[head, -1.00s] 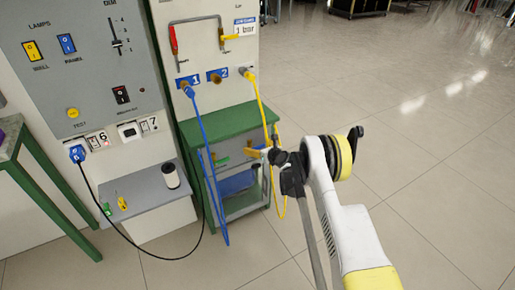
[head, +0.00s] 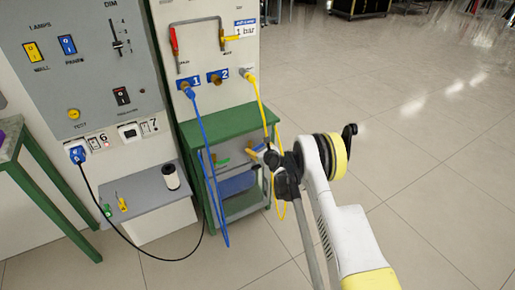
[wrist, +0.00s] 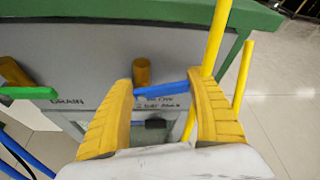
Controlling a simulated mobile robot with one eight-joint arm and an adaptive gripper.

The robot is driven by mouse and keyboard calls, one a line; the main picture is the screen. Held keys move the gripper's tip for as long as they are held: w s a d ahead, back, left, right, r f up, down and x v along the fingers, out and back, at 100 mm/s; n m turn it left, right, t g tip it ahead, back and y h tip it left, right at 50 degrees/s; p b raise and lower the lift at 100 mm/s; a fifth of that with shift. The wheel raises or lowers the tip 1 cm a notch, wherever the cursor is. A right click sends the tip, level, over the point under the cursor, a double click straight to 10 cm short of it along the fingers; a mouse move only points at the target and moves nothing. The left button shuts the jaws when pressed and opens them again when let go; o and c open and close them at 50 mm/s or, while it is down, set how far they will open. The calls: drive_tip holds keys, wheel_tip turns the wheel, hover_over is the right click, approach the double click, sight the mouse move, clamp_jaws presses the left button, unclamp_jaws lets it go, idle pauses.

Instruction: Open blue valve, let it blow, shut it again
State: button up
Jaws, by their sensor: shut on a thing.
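The blue valve lever (wrist: 162,89) shows in the wrist view, lying roughly level just below a brass valve body (wrist: 142,70) on the grey panel. My gripper (wrist: 166,96) has its two yellow ribbed fingers on either end of the lever, shut on it. The right finger covers the lever's right end. In the head view my gripper (head: 262,152) is at the front of the green cabinet (head: 228,124), where the lever is mostly hidden. Lettering behind the lever is partly covered.
A green lever (wrist: 28,92) marked DRAIN sits left of my gripper. A yellow hose (wrist: 216,38) runs close against my right finger; in the head view a blue hose (head: 207,150) hangs left of it. Open floor (head: 420,160) lies to the right.

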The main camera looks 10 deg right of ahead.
drive_tip(key=n, duration=0.1)
drive_tip(key=n+h, duration=0.1)
drive_tip(key=n+t, duration=0.1)
drive_tip(key=shift+s+a+r+h, duration=0.15)
drive_tip(key=shift+a+r+h, duration=0.15)
drive_tip(key=shift+a+h, duration=0.1)
drive_tip(key=shift+s+a+r+n+t+h, duration=0.1)
drive_tip(key=shift+a+r+n+t+h, duration=0.15)
drive_tip(key=shift+n, duration=0.5)
drive_tip(key=shift+s+a+n+t+h, duration=0.15)
drive_tip(key=shift+n+t+h, duration=0.2)
drive_tip(key=shift+n, duration=0.4)
drive_tip(key=shift+w, duration=0.1)
drive_tip(key=o, duration=1.2)
drive_tip(key=shift+r, duration=0.1)
drive_tip(key=v, duration=0.7)
drive_tip(key=shift+s, duration=0.35)
